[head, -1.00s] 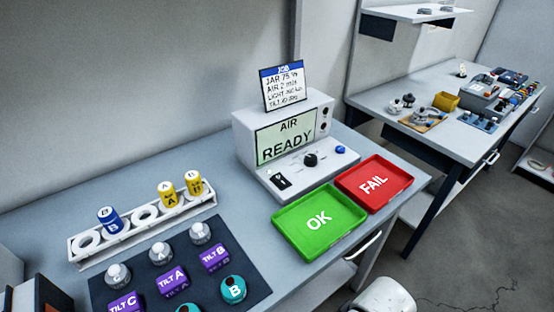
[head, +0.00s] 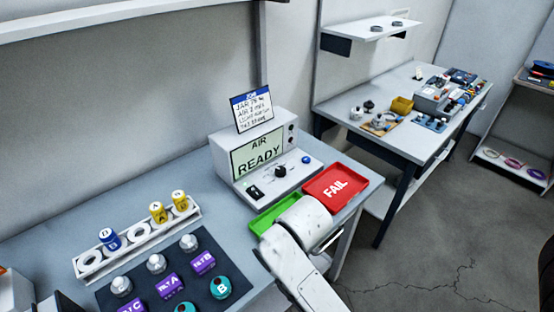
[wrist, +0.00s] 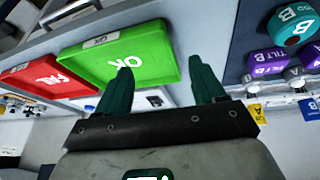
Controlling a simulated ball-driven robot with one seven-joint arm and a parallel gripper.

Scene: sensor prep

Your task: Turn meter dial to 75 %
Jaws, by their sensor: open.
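The meter (head: 256,156) is a white box on the bench, with a screen reading "AIR READY". Its black dial (head: 281,171) sits on the sloped front panel between a black switch (head: 255,191) and a blue button (head: 306,160). I cannot read the dial's setting. A job card (head: 252,110) on top shows small text, with a first line like "JAR 75 %". My gripper (wrist: 163,66) is open and empty in the wrist view, with its dark green fingers over the green OK tray (wrist: 120,55). In the head view my arm hides it.
The red FAIL tray (head: 337,186) lies right of the OK tray, in front of the meter. A white rack (head: 137,243) with jars and a dark mat (head: 212,257) with purple, grey and teal pieces are on the left. Another bench (head: 385,115) stands behind.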

